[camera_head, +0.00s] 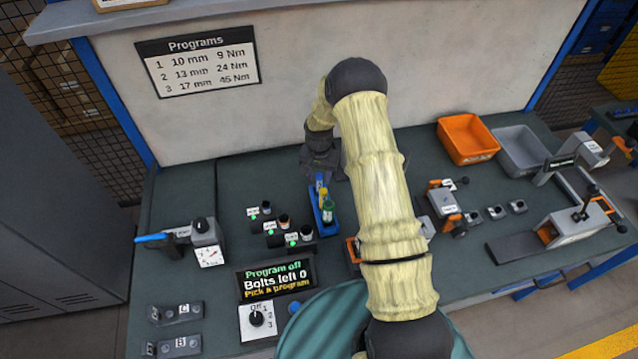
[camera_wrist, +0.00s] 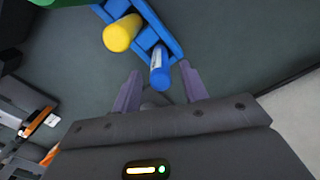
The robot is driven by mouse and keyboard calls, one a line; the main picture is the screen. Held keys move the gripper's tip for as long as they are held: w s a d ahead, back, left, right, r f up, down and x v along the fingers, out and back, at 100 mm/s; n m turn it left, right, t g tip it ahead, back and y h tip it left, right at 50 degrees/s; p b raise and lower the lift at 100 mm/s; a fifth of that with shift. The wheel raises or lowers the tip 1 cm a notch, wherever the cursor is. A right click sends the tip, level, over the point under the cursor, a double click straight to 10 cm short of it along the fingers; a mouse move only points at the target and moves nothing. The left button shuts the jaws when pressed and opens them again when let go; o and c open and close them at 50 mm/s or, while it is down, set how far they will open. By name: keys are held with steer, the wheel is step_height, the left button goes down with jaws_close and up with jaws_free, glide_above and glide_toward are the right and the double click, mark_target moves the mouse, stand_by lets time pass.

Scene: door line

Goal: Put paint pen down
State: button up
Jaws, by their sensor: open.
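A blue paint pen (camera_wrist: 160,68) with a light label band stands in a blue rack (camera_wrist: 178,45), which also shows in the head view (camera_head: 329,229). My gripper (camera_wrist: 162,84) is open, with one finger on each side of the blue pen's near end and visible gaps to both. In the head view my gripper (camera_head: 320,163) is at the far end of the rack. A yellow pen (camera_wrist: 122,33) stands beside the blue one, and a green pen (camera_head: 328,211) stands nearer in the rack. My gripper partly hides the blue pen in the head view.
Several small labelled holders with bottles (camera_head: 284,222) stand left of the rack. A display (camera_head: 275,279) reads "Program off, Bolts left 0". An orange bin (camera_head: 467,139) and grey bin (camera_head: 521,147) stand at the back right. The bench between wall and rack looks clear.

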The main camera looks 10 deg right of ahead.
steer(key=shift+r+b, duration=1.1)
steer(key=shift+r, duration=2.5)
steer(key=s+r+n+t, duration=0.1)
steer(key=s+r, duration=0.4)
steer(key=s, duration=0.3)
steer(key=s+r+n, duration=0.2)
steer(key=s+r, duration=0.3)
steer(key=s, duration=0.4)
steer(key=s+r+n+t, duration=0.1)
steer(key=s+r+n, duration=0.1)
steer(key=s+r, duration=0.3)
steer(key=s, duration=0.4)
steer(key=shift+s+r+t, duration=0.15)
steer(key=shift+r+t, duration=0.15)
